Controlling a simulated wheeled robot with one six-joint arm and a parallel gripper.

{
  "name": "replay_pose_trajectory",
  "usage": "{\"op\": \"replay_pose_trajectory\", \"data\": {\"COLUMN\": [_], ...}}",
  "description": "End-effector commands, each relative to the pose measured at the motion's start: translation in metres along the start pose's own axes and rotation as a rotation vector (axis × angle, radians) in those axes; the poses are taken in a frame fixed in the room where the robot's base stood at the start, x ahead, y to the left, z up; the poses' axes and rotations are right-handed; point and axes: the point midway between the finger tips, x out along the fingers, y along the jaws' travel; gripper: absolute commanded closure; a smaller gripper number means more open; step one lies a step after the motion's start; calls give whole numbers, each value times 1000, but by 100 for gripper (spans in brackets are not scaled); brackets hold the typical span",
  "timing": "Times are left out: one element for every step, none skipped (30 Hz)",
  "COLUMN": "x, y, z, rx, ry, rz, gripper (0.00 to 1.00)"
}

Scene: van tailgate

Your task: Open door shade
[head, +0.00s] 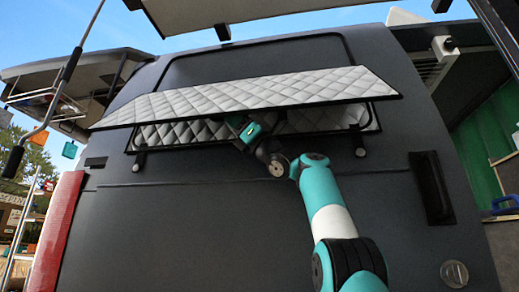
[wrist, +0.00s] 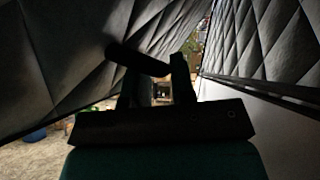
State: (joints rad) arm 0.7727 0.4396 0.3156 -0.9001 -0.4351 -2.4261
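The door shade (head: 250,93) is a silver quilted panel with a black edge on the van's dark rear door. Its front flap stands tilted outward, and a second quilted panel (head: 190,133) lies behind and below it against the door. My gripper (wrist: 158,78) is in the gap between the flap and the door; its fingertips are hidden behind the flap in the head view. In the wrist view quilted surfaces (wrist: 280,45) rise on both sides. The two fingers stand apart with light between them. A dark bar (wrist: 138,60) crosses by the left finger; I cannot tell whether it is touched.
A black door handle (head: 431,187) sits right of my arm. Small black latches hold the lower panel's corners. A red tail lamp (head: 55,232) is at the left. A raised panel (head: 230,12) hangs overhead, and a side rack (head: 75,85) is at the far left.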

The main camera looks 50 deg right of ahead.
Motion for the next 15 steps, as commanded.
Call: {"op": "replay_pose_trajectory", "data": {"x": [-17, -24, -35, -42, -50, -61, -69, -77, -87, -94, -101, -109, -116, -121, -128], "y": [2, 2, 1, 2, 2, 1, 1, 1, 0, 0, 1, 0, 0, 0, 0], "z": [-5, -6, -6, -6, -7, -7, -7, -7, -7, -6, -6, -6, -5, -5, -5], "rx": [-4, -4, -5, -5, -5, -4, -4, -4, -3, -3, -3, -2, -2, -2, -2], "ry": [0, 0, 1, 0, 1, 1, 1, 2, 1, 1, 2, 1, 2, 1, 2], "rz": [0, 0, -2, -1, -2, -2, -3, -4, -4, -4, -3, -4, -5, -4, -5], "gripper": [77, 77, 77, 77, 77, 77, 77, 77, 77, 77, 77, 77, 77, 77, 77]}}
